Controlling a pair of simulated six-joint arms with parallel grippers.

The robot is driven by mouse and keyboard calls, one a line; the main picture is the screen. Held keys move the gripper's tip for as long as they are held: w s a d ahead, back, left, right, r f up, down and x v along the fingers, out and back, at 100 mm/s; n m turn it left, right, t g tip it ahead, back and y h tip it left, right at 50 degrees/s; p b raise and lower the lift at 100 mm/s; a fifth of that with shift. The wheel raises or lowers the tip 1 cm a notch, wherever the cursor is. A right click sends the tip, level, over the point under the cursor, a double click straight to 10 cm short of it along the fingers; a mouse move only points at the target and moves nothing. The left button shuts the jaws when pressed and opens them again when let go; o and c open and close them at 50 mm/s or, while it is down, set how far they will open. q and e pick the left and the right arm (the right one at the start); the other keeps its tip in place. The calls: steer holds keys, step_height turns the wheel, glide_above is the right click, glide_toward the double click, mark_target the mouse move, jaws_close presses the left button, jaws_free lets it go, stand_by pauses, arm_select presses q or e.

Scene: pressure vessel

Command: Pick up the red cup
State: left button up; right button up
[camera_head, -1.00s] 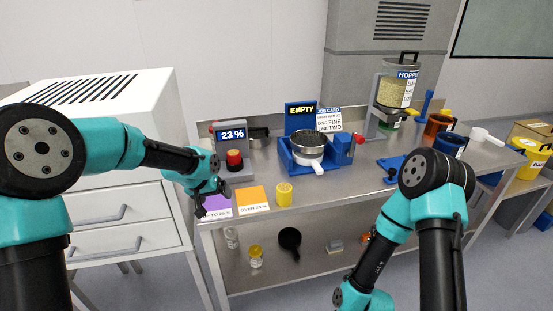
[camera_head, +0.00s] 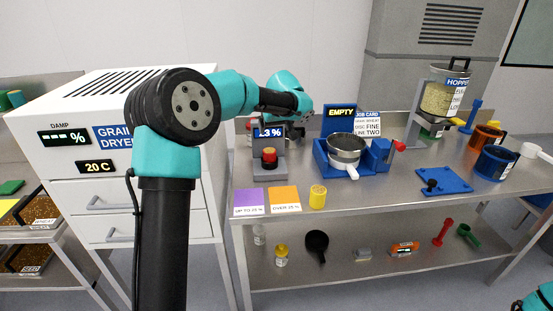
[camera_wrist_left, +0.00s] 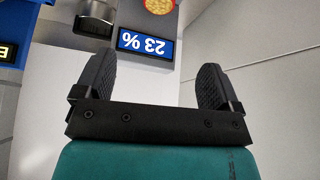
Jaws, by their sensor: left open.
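The red cup (camera_head: 269,155) sits on the grey moisture meter (camera_head: 268,174) at the back left of the bench.
A blue mill (camera_head: 345,155) with a metal bowl stands right of the meter. Purple (camera_head: 249,202) and orange (camera_head: 284,199) cards and a yellow cup (camera_head: 318,197) lie in front. A dark metal container (camera_wrist_left: 95,18) is near the gripper. The grain dryer (camera_head: 90,150) stands left.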

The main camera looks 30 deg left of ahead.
arm_select(q)
glide_toward(269, 150)
steer(key=x, duration=0.5)
steer(key=shift+s+d, duration=0.1)
stand_by(0.4)
steer(key=shift+x, duration=2.65)
steer(key=shift+d, duration=0.1)
steer(key=shift+c, duration=0.2)
steer(key=c, duration=1)
steer(key=shift+c, duration=0.2)
steer(key=shift+r, duration=0.2)
